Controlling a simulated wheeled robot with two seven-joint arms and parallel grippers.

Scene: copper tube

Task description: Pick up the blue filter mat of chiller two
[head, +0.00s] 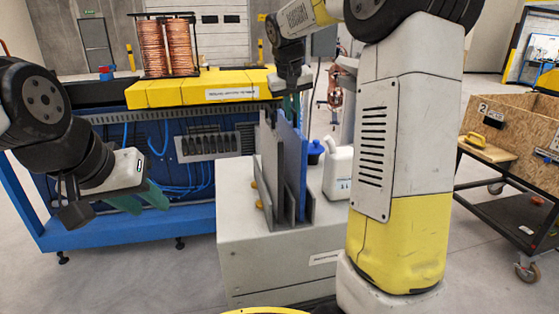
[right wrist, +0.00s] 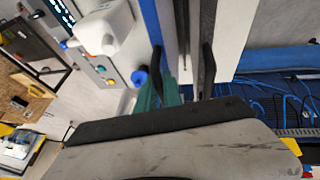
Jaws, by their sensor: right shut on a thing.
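The blue filter mat (head: 293,165) stands upright in a grey slotted holder on top of a pale grey cabinet (head: 245,245); which chiller it belongs to is not readable. A grey panel (head: 270,165) stands just left of it. My right gripper (head: 291,103) points down at the mat's top edge and is shut on it, partly hidden by its own wrist. In the right wrist view a blue strip (right wrist: 152,22) runs toward the green fingers. My left gripper (head: 140,200), with green fingers apart, is open and empty at the left, in front of the blue bench.
The yellow-topped blue bench (head: 200,88) with copper coils (head: 166,47) lies behind. A wooden crate (head: 515,125) sits on a cart at the right. Open floor lies front left.

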